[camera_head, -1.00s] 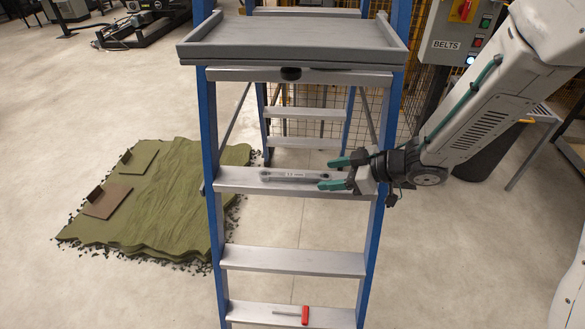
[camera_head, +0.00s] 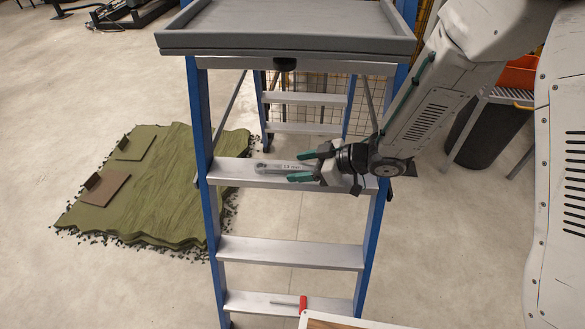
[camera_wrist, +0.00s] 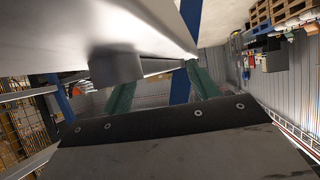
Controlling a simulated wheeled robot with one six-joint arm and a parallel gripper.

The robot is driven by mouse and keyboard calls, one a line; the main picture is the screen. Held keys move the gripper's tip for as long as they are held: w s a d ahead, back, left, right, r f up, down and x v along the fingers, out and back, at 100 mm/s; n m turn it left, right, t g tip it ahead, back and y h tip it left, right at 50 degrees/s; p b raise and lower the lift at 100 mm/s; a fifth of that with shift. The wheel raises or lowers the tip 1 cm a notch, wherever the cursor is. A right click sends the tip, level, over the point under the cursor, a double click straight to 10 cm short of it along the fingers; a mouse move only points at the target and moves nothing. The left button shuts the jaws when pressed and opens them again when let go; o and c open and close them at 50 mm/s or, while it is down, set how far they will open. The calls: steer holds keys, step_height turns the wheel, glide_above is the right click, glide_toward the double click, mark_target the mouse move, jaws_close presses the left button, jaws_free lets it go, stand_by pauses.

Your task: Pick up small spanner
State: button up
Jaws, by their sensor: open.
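The small spanner (camera_head: 275,167) is a grey metal tool lying along a silver step of the blue ladder (camera_head: 235,172). Its left end shows clear in the head view, and its right part runs in between my fingers. My gripper (camera_head: 304,166) has green fingertips. It is open and reaches in from the right at step height, one finger on the far side of the spanner and one on the near side. In the wrist view both green fingers (camera_wrist: 160,88) stand apart. A grey shape lies ahead of them, but I cannot tell if it is the spanner.
A red-handled screwdriver (camera_head: 302,303) lies on the lowest visible step. The ladder's blue right rail stands close to my wrist.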

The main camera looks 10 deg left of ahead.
steer(key=shift+a+f, duration=0.1)
steer(key=shift+a, duration=0.05)
steer(key=c, duration=1.3)
